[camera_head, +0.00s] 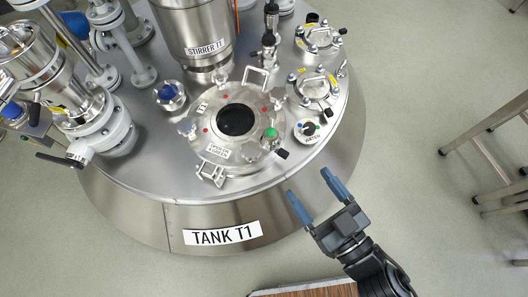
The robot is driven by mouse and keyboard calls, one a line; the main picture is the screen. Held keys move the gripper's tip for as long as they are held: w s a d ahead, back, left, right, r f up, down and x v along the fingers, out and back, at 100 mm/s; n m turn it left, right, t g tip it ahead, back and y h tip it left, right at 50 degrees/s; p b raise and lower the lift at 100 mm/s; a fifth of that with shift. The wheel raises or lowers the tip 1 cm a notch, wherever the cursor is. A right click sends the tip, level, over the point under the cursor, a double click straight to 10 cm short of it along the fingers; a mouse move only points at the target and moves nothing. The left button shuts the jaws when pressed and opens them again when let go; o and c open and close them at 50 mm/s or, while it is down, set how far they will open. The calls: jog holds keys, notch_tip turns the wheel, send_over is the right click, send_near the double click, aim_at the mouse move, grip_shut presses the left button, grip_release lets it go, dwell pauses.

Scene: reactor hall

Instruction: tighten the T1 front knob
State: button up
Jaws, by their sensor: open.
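Tank T1 (150,212) is a round steel vessel with a "TANK T1" label (222,233) on its side. On its top is a round hatch (220,152) with a dark sight glass, red marks and a green mark (271,133). A dark knob (282,153) sticks out at the hatch's front right edge, and a pale knob (187,128) is at its left. A small round dial (308,129) sits right of the hatch. No knob is marked as the front one. My gripper (308,182) is open and empty, its blue fingers pointing at the tank's front right rim.
The stirrer column (196,35) stands behind the hatch. Clamped ports (315,88) are at the right, and pipes and valves (100,125) crowd the left. A metal frame (490,150) stands at the far right. The floor (420,150) between it and the tank is clear.

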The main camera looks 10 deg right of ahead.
aim_at(251, 153)
jog(key=shift+w+a+f+n+g+y+b, duration=0.5)
jog(key=shift+w+a+f+b, duration=0.4)
jog(key=shift+w+a+f, duration=0.9)
jog(key=shift+w+a+f+n+g+y+b, duration=0.3)
jog(key=shift+w+a+f+y+b, duration=0.55)
jog(key=shift+w+a, duration=1.55)
jog(key=shift+w+a+f+n+g+y+b, duration=0.35)
jog(key=shift+w+a+f+b, duration=0.65)
jog(key=shift+w+a+f, duration=1.2)
jog(key=shift+w+d+r, duration=0.4)
jog(key=shift+w+d, duration=0.1)
jog(key=shift+d, duration=0.2)
jog(key=shift+c, duration=0.5)
jog(key=c, duration=0.9)
jog(key=shift+f, duration=0.1)
